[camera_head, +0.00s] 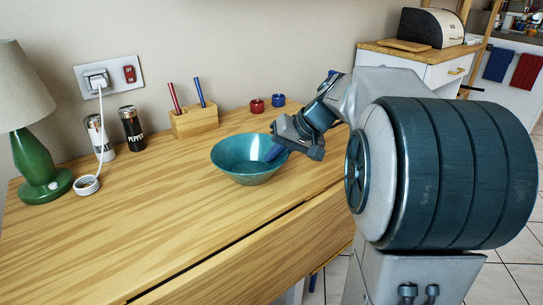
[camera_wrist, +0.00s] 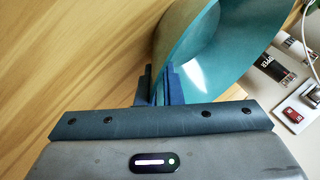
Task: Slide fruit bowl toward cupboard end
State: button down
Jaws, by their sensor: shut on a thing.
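The fruit bowl (camera_head: 240,172) is teal, round and upright on the wooden table, near its middle in the head view. It looks empty from what shows. My gripper (camera_head: 276,153) reaches in from the right and is at the bowl's right rim. In the wrist view, the bowl (camera_wrist: 215,50) fills the top middle, and my gripper's blue fingers (camera_wrist: 160,85) are shut on its wall. The cupboard (camera_head: 425,75) is white with a wooden top, beyond the table at the back right.
The table front is clear.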

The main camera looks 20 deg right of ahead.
jog(key=shift+w+d, duration=0.2)
jog(key=shift+d, duration=0.4)
jog(key=c, duration=1.5)
grip_release()
jog(key=shift+d, duration=0.1)
jog(key=p+v, duration=0.5)
jog(key=v, duration=0.8)
jog(key=shift+s+r, duration=0.2)
jog(key=shift+r, duration=0.2)
jog(key=s+a+r+g+h+p, duration=0.1)
jog(key=s+a+r+h+p, duration=0.2)
jog(key=p, duration=1.1)
jog(key=s+a+r+n+g+h+p, duration=0.1)
jog(key=s+a+r+h+p, duration=0.2)
jog(key=s+a+r+p, duration=0.5)
jog(key=s+r+p, duration=0.2)
jog(key=s+p, duration=0.3)
jog(key=p, duration=0.2)
jog(key=shift+a, duration=0.35)
